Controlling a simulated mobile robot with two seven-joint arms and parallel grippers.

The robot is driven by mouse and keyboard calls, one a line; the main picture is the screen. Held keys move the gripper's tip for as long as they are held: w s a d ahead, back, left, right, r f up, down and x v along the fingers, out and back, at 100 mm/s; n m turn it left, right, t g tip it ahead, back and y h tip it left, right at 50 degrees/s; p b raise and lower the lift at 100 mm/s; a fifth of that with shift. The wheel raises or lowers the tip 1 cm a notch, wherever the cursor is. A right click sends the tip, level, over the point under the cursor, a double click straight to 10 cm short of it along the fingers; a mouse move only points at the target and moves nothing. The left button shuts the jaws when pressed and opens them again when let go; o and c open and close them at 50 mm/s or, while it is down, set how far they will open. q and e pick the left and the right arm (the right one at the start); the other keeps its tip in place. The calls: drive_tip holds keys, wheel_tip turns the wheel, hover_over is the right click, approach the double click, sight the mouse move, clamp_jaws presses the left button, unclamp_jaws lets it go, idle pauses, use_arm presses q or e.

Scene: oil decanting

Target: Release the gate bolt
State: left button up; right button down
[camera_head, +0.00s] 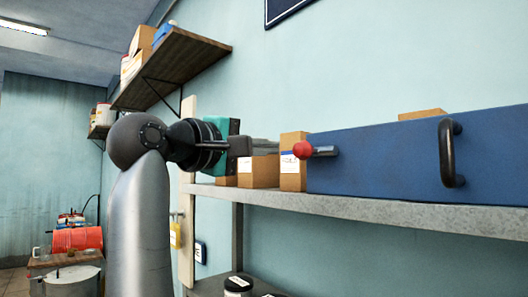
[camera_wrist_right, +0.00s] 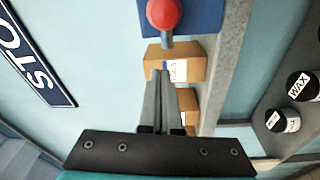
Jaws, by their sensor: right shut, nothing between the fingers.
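The gate is a long blue panel (camera_head: 400,160) standing on a grey shelf, with a black handle (camera_head: 448,153) at its right. The bolt has a round red knob (camera_head: 302,150) on a short grey bar (camera_head: 325,151) at the panel's left end. My right gripper (camera_head: 278,146) is shut and empty, to the left of the knob and apart from it in the head view. In the right wrist view, the shut fingers (camera_wrist_right: 160,76) point toward the red knob (camera_wrist_right: 163,13), with a gap between. The blue panel (camera_wrist_right: 208,14) shows behind the knob there. My left gripper is not in view.
Cardboard boxes (camera_head: 293,170) stand on the grey shelf (camera_head: 350,207) left of the panel, close behind my fingers. A wooden wall shelf (camera_head: 180,70) with boxes hangs above my arm. Labelled jars (camera_wrist_right: 302,86) sit on a lower shelf. A red drum (camera_head: 77,239) is far left.

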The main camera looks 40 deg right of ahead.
sight(306, 151)
drive_tip(key=s+a+f+n+t+y+b, duration=0.2)
drive_tip(key=s+a+n+t+y+b, duration=0.2)
drive_tip(key=s+a+n+t, duration=0.4)
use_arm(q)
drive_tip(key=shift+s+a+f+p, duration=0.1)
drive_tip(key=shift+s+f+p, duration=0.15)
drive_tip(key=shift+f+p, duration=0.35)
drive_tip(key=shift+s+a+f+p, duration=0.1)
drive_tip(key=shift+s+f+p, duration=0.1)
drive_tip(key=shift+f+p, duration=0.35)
use_arm(e)
drive_tip(key=w+d+g, duration=0.2)
drive_tip(key=d, duration=0.5)
drive_tip(key=shift+w+r+n, duration=0.25)
drive_tip(key=shift+w+n, duration=0.1)
drive_tip(key=shift+n, duration=0.05)
